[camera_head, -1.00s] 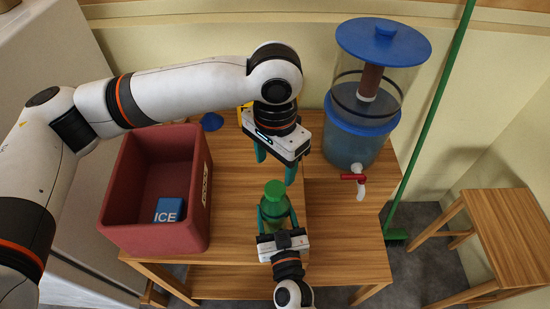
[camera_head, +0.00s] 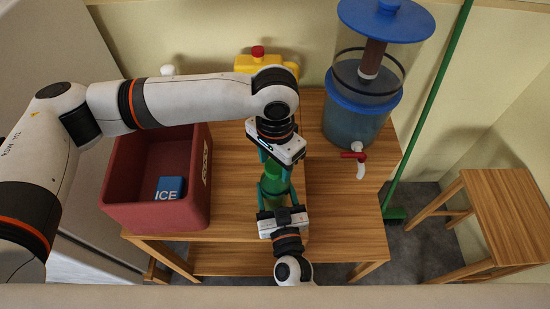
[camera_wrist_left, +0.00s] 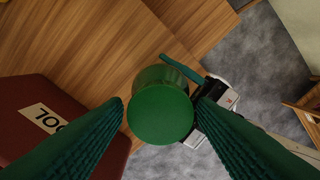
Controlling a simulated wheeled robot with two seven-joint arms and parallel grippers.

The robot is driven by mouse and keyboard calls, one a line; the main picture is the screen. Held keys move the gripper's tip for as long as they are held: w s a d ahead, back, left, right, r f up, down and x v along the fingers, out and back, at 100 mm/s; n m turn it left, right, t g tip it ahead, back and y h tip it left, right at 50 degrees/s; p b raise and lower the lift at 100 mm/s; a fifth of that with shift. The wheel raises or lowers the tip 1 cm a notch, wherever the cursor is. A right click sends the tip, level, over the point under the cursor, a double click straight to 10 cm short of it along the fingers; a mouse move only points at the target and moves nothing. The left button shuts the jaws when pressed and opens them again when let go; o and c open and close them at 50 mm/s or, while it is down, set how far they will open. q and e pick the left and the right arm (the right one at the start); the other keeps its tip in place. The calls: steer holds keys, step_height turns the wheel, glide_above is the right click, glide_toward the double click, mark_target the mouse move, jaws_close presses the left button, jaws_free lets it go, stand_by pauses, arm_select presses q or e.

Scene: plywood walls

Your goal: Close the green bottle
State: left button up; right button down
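The green bottle (camera_head: 275,187) stands upright near the table's front edge. Its round green cap (camera_wrist_left: 160,105) sits on top, seen from above in the left wrist view; how tight it is cannot be told. My left gripper (camera_head: 273,163) points down right over the bottle and hides the cap in the head view. In the wrist view its green fingers are apart on either side of the cap, with a gap on the left side. My right gripper (camera_head: 277,192) reaches from the front, its fingers closed around the bottle's body. It shows partly in the wrist view.
A red crate (camera_head: 110,200) with a blue ICE block (camera_head: 170,188) stands left of the bottle on the wooden table (camera_head: 235,195). A blue-lidded water dispenser (camera_head: 357,120) with a red tap stands back right. A yellow container (camera_head: 262,64) stands behind. A wooden stool (camera_head: 505,215) is at right.

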arm_select(q)
steer(key=c, duration=0.8)
steer(key=o, duration=1.2)
step_height(320, 180, up, 12)
arm_select(e)
steer(key=shift+c, duration=1.5)
jaws_free()
steer(key=shift+s, duration=0.1)
